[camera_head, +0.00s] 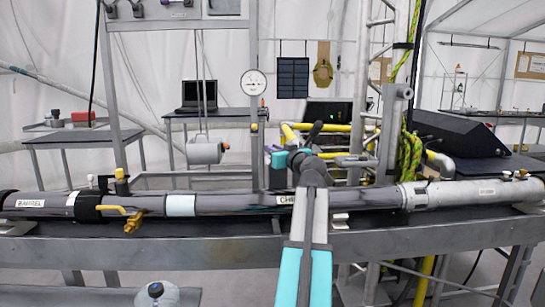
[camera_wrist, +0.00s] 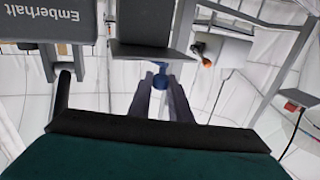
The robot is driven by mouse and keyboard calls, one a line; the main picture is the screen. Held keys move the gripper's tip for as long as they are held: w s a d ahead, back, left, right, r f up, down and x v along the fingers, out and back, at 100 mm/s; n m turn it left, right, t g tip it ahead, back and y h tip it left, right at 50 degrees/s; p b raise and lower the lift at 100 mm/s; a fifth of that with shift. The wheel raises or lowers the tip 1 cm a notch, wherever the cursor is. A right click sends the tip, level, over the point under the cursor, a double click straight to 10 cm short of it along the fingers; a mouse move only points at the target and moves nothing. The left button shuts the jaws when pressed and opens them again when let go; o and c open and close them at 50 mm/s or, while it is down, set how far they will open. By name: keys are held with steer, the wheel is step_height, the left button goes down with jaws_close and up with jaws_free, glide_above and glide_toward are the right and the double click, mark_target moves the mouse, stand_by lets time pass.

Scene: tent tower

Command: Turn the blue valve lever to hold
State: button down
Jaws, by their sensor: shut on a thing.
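The blue valve lever (camera_wrist: 160,81) shows in the wrist view as a small blue piece between the fingertips. My gripper (camera_wrist: 160,87) is shut on it with its two dark fingers. In the head view my arm reaches up the middle, across the long grey pipe, and its dark wrist end hides the place behind. I cannot make out the blue lever or the fingertips there. The lever's angle and any hold mark cannot be told.
The long grey pipe (camera_head: 235,204) lies along a steel bench (camera_head: 200,237), with a yellow-handled valve (camera_head: 112,209) at left. A round gauge (camera_head: 254,82) hangs behind. In the wrist view, a grey panel marked Emberhalt (camera_wrist: 52,20) is at upper left.

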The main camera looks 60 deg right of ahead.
steer(key=shift+s+d+n+t+y+b, duration=0.35)
steer(key=shift+n+y+b, duration=0.3)
steer(key=shift+b, duration=0.6)
steer(key=shift+s+n+t+y+b, duration=0.15)
steer(key=shift+n+t+y+b, duration=0.3)
steer(key=shift+y+b, duration=0.6)
steer(key=shift+b, duration=0.45)
steer(key=shift+s+d+n+t+y+b, duration=0.1)
steer(key=shift+s+n+t+y+b, duration=0.1)
steer(key=shift+n+y+b, duration=0.25)
steer(key=shift+s+d+n+t+y+b, duration=0.1)
steer(key=shift+n+t+y+b, duration=0.1)
steer(key=shift+n+y+b, duration=0.25)
steer(key=shift+s+a+n+y, duration=0.15)
steer(key=shift+n+y, duration=0.15)
steer(key=shift+y, duration=0.4)
steer(key=c, duration=1.6)
jaws_free()
steer(key=shift+c, duration=0.2)
steer(key=s+a+p, duration=0.1)
steer(key=s+a, duration=0.1)
steer(key=s, duration=1.1)
steer(key=shift+s, duration=0.35)
